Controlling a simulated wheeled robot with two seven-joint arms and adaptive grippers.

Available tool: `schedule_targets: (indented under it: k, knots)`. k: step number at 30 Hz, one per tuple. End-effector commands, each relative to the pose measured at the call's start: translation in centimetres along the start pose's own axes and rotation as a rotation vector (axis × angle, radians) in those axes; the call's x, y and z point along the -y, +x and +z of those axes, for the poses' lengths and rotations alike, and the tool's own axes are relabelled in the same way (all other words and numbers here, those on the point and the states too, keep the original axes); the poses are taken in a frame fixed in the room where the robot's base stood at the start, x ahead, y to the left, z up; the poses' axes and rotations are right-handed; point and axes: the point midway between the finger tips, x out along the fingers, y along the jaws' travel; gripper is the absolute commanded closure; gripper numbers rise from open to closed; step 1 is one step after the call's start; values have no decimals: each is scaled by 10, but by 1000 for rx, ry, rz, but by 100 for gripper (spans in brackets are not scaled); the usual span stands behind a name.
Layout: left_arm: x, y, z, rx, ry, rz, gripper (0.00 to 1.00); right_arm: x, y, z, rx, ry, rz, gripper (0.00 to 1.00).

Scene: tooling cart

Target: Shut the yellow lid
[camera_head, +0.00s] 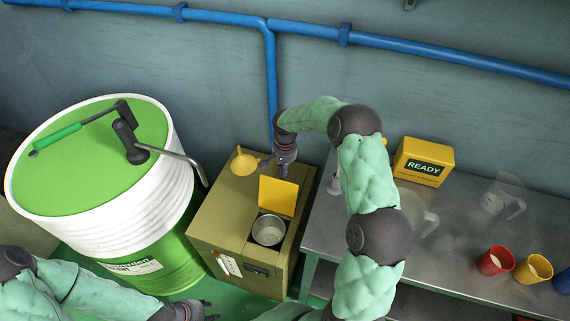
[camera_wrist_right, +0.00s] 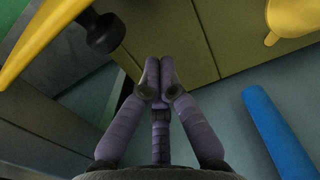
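The yellow lid (camera_head: 278,196) stands raised, roughly upright, at the back of a square opening in the olive cabinet (camera_head: 215,215). A round metal pot (camera_head: 268,231) sits in that opening. My right gripper (camera_head: 277,168) reaches over from the right and is just behind the lid's top edge. In the right wrist view its fingertips (camera_wrist_right: 159,80) are together with nothing visible between them. The yellow lid's edge (camera_wrist_right: 42,38) crosses the upper left there, apart from the fingers, with a dark knob (camera_wrist_right: 103,31) beside it. My left gripper (camera_head: 195,309) is low at the bottom edge, away from the lid; its fingers are unclear.
A yellow funnel (camera_head: 243,162) is on the cabinet's back left; it also shows in the wrist view (camera_wrist_right: 292,18). A green-white drum (camera_head: 165,215) stands left. A metal table (camera_head: 455,245) at right holds a yellow READY box (camera_head: 422,160), a red cup (camera_head: 494,261) and jugs. Blue pipe (camera_head: 271,90) runs behind.

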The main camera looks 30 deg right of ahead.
Motion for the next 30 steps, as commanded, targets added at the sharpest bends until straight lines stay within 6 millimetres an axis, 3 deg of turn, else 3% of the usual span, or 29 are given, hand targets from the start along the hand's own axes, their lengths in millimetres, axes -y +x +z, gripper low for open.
schedule_targets:
  k: [9,30]
  knots:
    - [3,9,0,0,0,0,60,1,-13,25,-6,0,-4,100]
    - [2,6,0,-1,0,0,60,2,-19,30,-6,1,-4,100]
